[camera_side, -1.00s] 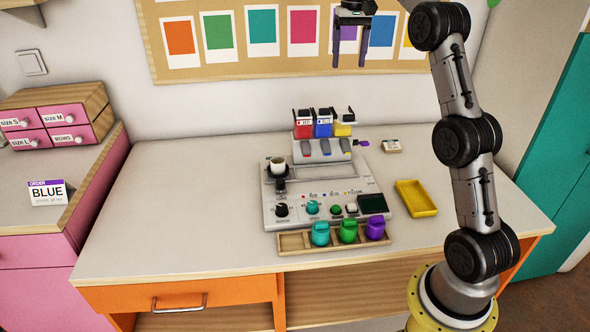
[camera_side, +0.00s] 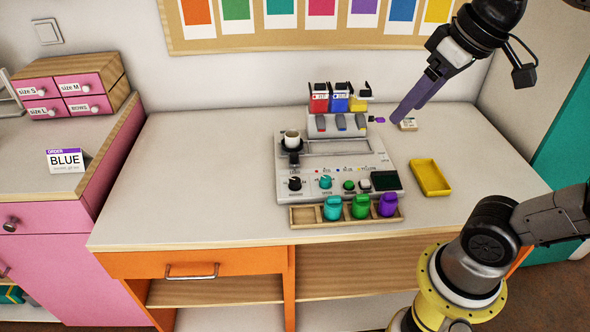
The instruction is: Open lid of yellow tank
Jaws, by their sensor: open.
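The yellow tank (camera_side: 358,104) stands at the right end of a row of three tanks on the grey machine, beside the blue tank (camera_side: 340,103) and the red tank (camera_side: 319,104). Its dark top part (camera_side: 366,90) is small in this view, and I cannot tell whether its lid is shut. My gripper (camera_side: 402,117) has long purple fingers and comes down at a slant from the upper right. Its fingertips are to the right of the yellow tank, apart from it, close to a small labelled box. The fingers are open and hold nothing that I can see.
The machine (camera_side: 284,180) has a cup (camera_side: 291,138), knobs and a dark screen. A wooden tray (camera_side: 304,215) at its front holds turquoise, green and purple jars. A yellow tray (camera_side: 430,178) lies to the right. A card reading BLUE (camera_side: 67,160) stands left. The table's left part is clear.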

